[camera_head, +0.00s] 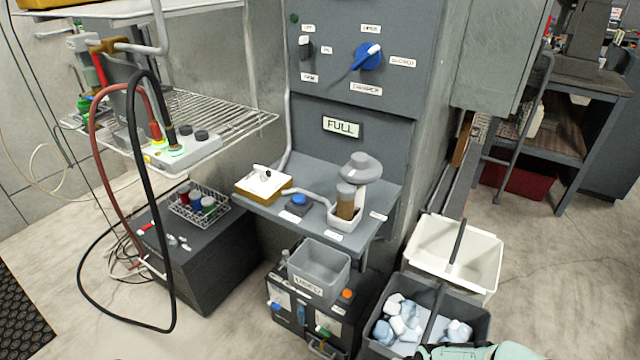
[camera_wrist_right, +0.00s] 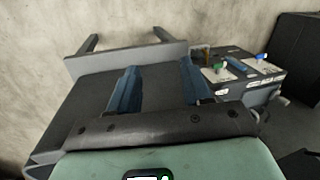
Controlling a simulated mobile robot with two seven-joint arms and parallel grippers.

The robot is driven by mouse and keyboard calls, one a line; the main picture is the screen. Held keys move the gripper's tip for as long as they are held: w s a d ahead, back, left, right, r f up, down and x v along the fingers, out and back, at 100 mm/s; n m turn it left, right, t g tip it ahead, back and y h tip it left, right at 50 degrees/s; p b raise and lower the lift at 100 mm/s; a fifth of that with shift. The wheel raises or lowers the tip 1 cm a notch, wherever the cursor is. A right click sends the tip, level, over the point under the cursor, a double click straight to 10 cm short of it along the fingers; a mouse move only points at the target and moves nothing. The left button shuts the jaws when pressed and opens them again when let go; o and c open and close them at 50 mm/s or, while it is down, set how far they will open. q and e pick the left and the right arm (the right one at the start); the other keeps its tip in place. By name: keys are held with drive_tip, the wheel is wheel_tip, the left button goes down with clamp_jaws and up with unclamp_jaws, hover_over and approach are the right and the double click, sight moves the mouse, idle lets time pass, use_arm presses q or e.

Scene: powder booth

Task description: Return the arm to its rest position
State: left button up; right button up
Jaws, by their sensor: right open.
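My right arm (camera_head: 480,351) shows only as a pale green part at the bottom edge of the head view, right of centre, at the near rim of the dark grey bin. Its fingers cannot be made out there. In the right wrist view my right gripper (camera_wrist_right: 160,90) has its two blue fingers wide apart, with nothing between them. A dark flat grey surface lies beyond the fingers. My left gripper is not in view.
The dark grey bin (camera_head: 376,348) holds crumpled pale cloths; a white bin (camera_head: 490,262) stands behind it. A grey tub (camera_head: 340,268) sits on a black case left of them. A shelf (camera_head: 262,212) carries a cup and a boxed pad. Floor at right (camera_head: 570,270) is clear.

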drive_tip(key=s+f+t, duration=0.2)
drive_tip(key=s+f, duration=1.2)
drive_tip(key=s, duration=0.1)
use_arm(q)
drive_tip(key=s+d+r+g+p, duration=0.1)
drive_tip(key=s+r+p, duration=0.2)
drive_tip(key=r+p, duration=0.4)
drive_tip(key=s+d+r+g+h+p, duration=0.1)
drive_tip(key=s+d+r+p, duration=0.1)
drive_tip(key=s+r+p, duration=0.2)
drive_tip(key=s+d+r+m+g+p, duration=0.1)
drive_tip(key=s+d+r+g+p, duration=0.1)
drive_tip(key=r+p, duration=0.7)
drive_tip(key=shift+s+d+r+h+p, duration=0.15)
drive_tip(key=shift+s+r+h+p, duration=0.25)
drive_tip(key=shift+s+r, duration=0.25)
use_arm(e)
drive_tip(key=s+a+r+g, duration=0.2)
drive_tip(key=s+a+r, duration=0.1)
drive_tip(key=r, duration=0.8)
drive_tip(key=s+a+r+g, duration=0.2)
drive_tip(key=s+r, duration=0.4)
drive_tip(key=r, duration=0.5)
drive_tip(key=shift+a+n+y, duration=0.3)
drive_tip(key=shift+a+y, duration=0.1)
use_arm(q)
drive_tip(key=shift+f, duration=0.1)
use_arm(e)
drive_tip(key=shift+f, duration=0.1)
